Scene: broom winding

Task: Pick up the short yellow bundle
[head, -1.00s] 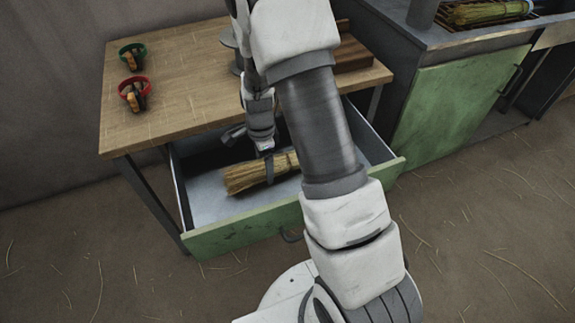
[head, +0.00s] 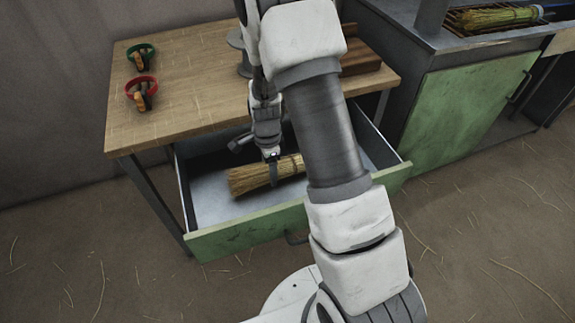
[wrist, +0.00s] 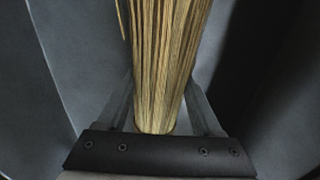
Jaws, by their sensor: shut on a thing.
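The short yellow bundle (head: 251,178) of straw is at the open drawer, with its left part showing in the head view and its right part hidden behind my arm. My gripper (head: 273,176) points down over the bundle with its fingers around it. In the wrist view the bundle (wrist: 165,60) runs up from between the fingers, and my gripper (wrist: 160,125) is shut on it. I cannot tell whether the bundle touches the drawer floor.
The green-fronted drawer (head: 245,231) is pulled out under a wooden table (head: 185,100). A green ring tool (head: 141,55) and a red ring tool (head: 141,92) lie on the table. A green cabinet (head: 465,110) stands at right, with another straw bundle (head: 495,17) on top.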

